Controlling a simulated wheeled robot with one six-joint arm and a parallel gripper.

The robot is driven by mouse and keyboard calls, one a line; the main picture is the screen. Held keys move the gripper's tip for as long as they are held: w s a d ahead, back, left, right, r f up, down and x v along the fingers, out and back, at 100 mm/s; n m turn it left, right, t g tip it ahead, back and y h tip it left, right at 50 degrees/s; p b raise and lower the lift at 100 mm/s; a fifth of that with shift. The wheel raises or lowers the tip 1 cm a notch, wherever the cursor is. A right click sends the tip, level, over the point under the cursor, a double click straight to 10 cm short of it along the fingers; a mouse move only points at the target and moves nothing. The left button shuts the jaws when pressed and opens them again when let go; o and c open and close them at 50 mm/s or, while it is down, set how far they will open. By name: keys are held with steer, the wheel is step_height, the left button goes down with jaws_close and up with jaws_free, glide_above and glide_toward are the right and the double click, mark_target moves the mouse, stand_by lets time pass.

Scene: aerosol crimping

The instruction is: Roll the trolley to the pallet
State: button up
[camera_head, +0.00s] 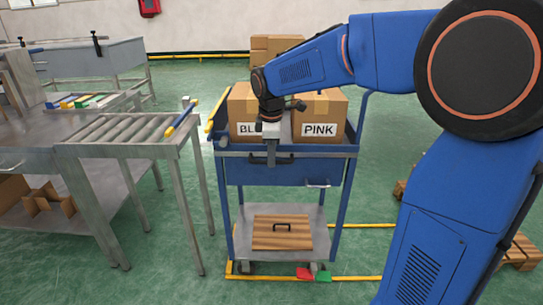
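The blue trolley (237,172) stands upright in the middle, with a drawer front, a lower shelf and castors. Two cardboard boxes stand on its top: one labelled PINK (331,108) and one whose label starts with BL (241,104), partly hidden by my gripper. My gripper (271,160) points down at the near side of the trolley, in front of its top edge and beside a dark handle (286,158). I cannot tell whether its fingers are shut on anything. A wooden pallet (522,252) lies on the floor at the right, mostly hidden behind my arm.
A roller conveyor (130,127) and metal bench (22,133) stand close at the left. A yellow floor outline (355,278) surrounds the trolley's base. A wooden lid (281,239) lies on the lower shelf.

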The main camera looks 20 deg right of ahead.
jaws_close()
steer(key=shift+d, duration=0.1)
steer(key=s+d, duration=0.5)
steer(key=d, duration=1.1)
steer(key=s+d, duration=0.5)
steer(key=d, duration=1)
steer(key=s+d, duration=0.5)
steer(key=d, duration=1.1)
steer(key=shift+s+d, duration=0.3)
steer(key=shift+o, duration=2)
jaws_free()
steer(key=shift+d, duration=0.2)
steer(key=shift+r, duration=0.1)
